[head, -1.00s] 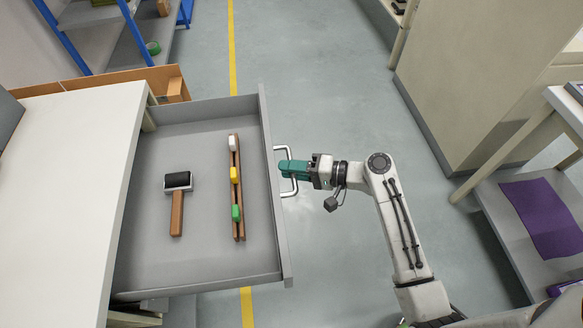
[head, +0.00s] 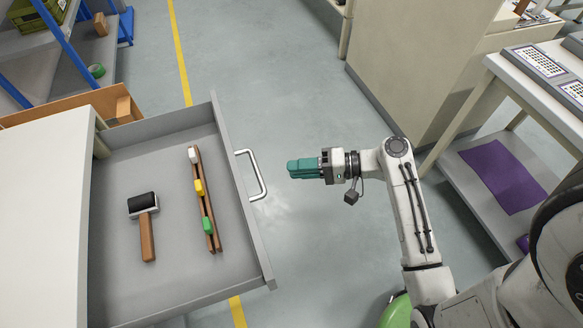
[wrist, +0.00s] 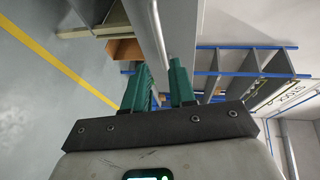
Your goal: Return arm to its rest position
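My gripper (head: 293,168), with teal fingers, points left at the drawer handle (head: 256,175). In the head view a gap of floor shows between the fingertips and the handle. In the wrist view the two teal fingers (wrist: 158,72) stand apart, with nothing seen held between them. My arm is bent, its elbow to the right of the gripper. The grey drawer (head: 243,215) stands open. Inside it lie an ink roller (head: 146,226) with a wooden handle and a wooden rack (head: 214,238) with white, yellow and green pieces.
A white-topped table (head: 40,220) is at the left. A blue-framed shelf (head: 75,75) is at the back left. At the right stand a beige cabinet (head: 430,75) and a bench (head: 540,110) with a purple sheet (head: 500,175) on its lower shelf. Open floor (head: 285,80) lies between.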

